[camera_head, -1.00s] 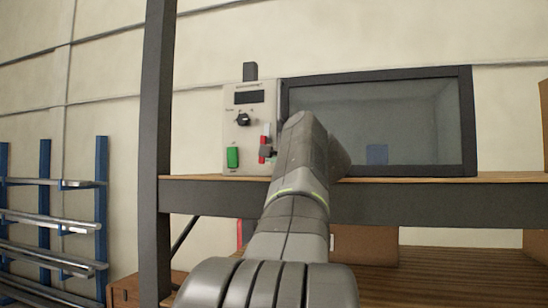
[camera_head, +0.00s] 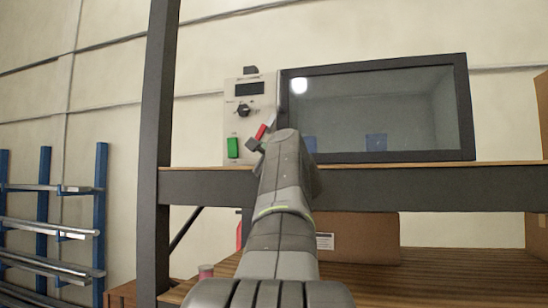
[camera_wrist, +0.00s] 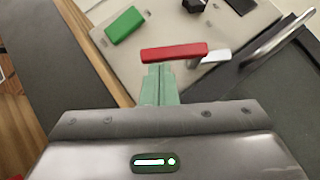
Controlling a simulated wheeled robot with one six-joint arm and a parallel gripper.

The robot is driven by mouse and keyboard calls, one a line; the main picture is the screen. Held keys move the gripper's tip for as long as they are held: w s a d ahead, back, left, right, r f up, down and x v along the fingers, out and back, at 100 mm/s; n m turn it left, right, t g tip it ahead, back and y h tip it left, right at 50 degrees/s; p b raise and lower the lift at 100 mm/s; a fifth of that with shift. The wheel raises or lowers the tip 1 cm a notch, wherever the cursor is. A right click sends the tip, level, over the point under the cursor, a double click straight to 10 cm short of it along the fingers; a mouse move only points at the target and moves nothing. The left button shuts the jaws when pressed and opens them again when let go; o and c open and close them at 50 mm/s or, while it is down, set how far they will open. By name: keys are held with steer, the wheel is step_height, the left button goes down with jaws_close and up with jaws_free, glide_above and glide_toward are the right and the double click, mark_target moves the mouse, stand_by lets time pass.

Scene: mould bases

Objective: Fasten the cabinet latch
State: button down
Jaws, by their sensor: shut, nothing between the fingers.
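The cabinet (camera_head: 376,74) has a dark-framed glass door that looks shut. Its pale control panel is at the left. A red latch handle (camera_head: 261,131) sits by the door's left edge and leans up to the right in the head view. In the wrist view the red handle (camera_wrist: 174,52) lies across the picture with a pale metal piece (camera_wrist: 216,56) at its right end. My gripper (camera_head: 252,145) is at the handle's lower end. Its pale green fingers (camera_wrist: 158,70) are shut and empty, right beside the handle; whether they touch it I cannot tell.
The panel carries a green switch (camera_head: 233,147), a dark knob (camera_head: 243,110) and a dark display (camera_head: 250,89). A bar handle (camera_wrist: 272,38) stands out from the door near the latch. The shelf edge (camera_head: 400,187) runs below the cabinet, and a dark post (camera_head: 155,150) stands left.

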steer(key=a+m+t+h+b, duration=0.1)
steer(key=m+t+h+b, duration=0.1)
steer(key=m, duration=0.3)
steer(key=a+m+t+h+b, duration=0.1)
steer(key=m+t+h+b, duration=0.1)
steer(key=m+h, duration=0.3)
steer(key=w+a+r+m+t+h+b, duration=0.1)
steer(key=a+m+h+b, duration=0.1)
steer(key=m+h+b, duration=0.2)
steer(key=shift+w+m+t+b, duration=0.1)
steer(key=shift+m+t+b, duration=0.3)
steer(key=shift+m, duration=0.2)
steer(key=w+d+f+b+v, duration=0.1)
steer(key=f+b+v, duration=0.1)
steer(key=b+v, duration=0.8)
steer(key=shift+v, duration=1)
steer(key=shift+w+f, duration=0.1)
steer(key=shift+w, duration=0.05)
